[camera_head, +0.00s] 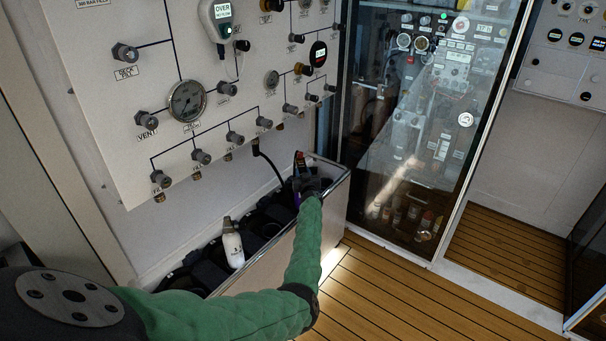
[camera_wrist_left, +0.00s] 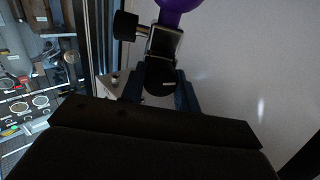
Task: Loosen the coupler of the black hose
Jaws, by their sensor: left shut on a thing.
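The black hose (camera_head: 267,160) hangs from the lower edge of the white panel and curves down to the right, toward the crate. My left gripper (camera_head: 306,184) is at the right end of the crate, around a fitting by the hose's lower end. In the left wrist view my dark fingers (camera_wrist_left: 161,92) are shut on a rounded black coupler (camera_wrist_left: 160,76). Above it is a metal valve body (camera_wrist_left: 165,42) with a black side knob (camera_wrist_left: 126,26), on a purple cylinder (camera_wrist_left: 180,4). The hose's joint with the coupler is hidden. My right gripper is out of view.
The white panel (camera_head: 120,105) carries a gauge (camera_head: 187,101) and several knobs. A white bottle (camera_head: 233,245) stands in the crate (camera_head: 335,195) among dark slots. A glass-doored cabinet (camera_head: 400,150) stands to the right. The wooden floor (camera_head: 400,295) in front is clear.

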